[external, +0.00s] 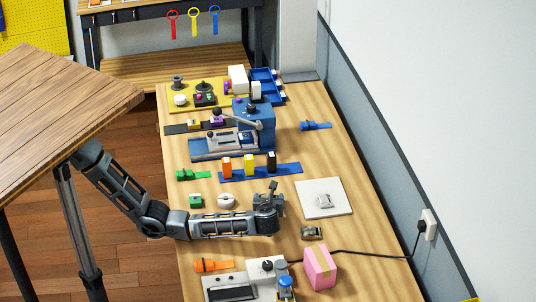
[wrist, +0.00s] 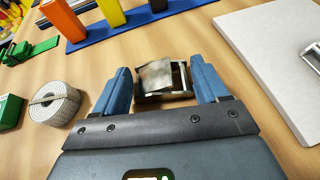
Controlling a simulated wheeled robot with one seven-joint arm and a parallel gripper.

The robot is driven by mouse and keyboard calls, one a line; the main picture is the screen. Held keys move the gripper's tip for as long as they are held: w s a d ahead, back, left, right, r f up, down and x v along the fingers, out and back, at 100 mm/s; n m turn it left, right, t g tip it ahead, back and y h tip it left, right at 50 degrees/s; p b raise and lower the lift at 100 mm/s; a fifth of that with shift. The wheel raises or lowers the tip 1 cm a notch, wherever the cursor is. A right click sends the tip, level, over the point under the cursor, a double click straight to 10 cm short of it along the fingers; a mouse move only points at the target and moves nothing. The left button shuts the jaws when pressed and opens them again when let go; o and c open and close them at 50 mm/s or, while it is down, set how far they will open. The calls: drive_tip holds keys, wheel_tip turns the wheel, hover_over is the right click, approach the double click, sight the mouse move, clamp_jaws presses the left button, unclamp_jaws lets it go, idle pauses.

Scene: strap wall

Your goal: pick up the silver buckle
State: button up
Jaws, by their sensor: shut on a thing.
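The silver buckle (wrist: 160,77), a metal frame with a shiny flat plate, sits between the two blue fingers of my gripper (wrist: 163,86) in the wrist view. The fingers are shut on it, one on each side. In the external view my gripper (external: 270,190) is over the wooden table, left of the white board, and the held buckle is hard to make out there. I cannot tell whether it is clear of the table. Other silver buckles show in the external view: one on the white board (external: 324,201) and a brownish one (external: 312,233) in front of it.
A white strap roll (external: 226,201) and a green piece (external: 196,201) lie left of my gripper. A blue rack (external: 285,171) with orange, yellow and black blocks stands behind. A pink box (external: 319,267), black cable and white device (external: 240,285) are in front.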

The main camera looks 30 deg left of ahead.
drive_tip(key=shift+c, duration=0.5)
drive_tip(key=shift+r, duration=0.15)
